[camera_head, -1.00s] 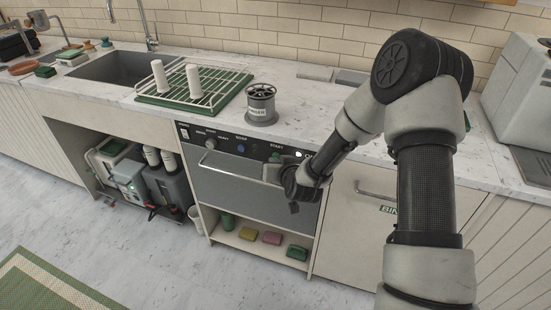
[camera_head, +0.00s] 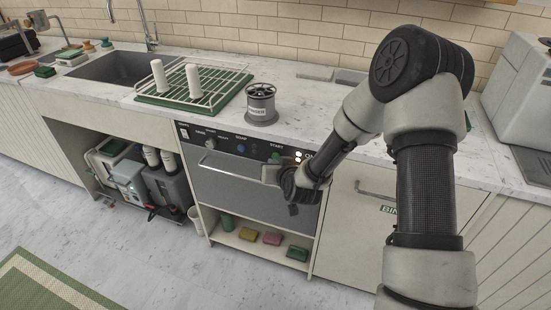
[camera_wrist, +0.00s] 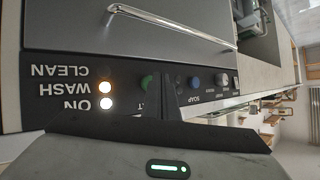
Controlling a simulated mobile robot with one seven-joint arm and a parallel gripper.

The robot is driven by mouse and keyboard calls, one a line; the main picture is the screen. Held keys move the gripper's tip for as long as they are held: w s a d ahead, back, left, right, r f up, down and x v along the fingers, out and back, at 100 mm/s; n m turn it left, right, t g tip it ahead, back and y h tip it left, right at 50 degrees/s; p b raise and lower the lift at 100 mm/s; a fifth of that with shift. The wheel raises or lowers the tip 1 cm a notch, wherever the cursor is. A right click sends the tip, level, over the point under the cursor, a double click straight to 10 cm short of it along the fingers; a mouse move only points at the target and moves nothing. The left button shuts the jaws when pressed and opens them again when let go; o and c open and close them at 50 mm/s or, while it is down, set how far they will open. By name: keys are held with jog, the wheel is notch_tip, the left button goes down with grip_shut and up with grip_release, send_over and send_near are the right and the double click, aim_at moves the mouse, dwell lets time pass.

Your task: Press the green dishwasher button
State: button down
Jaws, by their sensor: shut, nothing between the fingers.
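The green button (camera_head: 276,155) is under the START label on the dark control panel of the dishwasher (camera_head: 250,190). In the wrist view, which is upside down, the green button (camera_wrist: 147,83) is partly hidden behind my shut gripper (camera_wrist: 166,80). I cannot tell whether the fingertips touch the button. In the wrist view the ON light (camera_wrist: 105,103) and the WASH light (camera_wrist: 106,88) are both lit. The CLEAN light appears unlit.
A blue SOAP knob (camera_head: 241,148) and a grey knob (camera_head: 210,141) are left of the button. The door handle (camera_head: 225,168) sticks out below the panel.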

jog(key=shift+s+a, duration=0.1)
jog(key=shift+s, duration=0.1)
jog(key=s, duration=0.1)
jog(key=s+a, duration=0.1)
jog(key=s, duration=0.1)
jog(key=s+b, duration=0.1)
jog(key=shift+s+a, duration=0.35)
dwell(0.8)
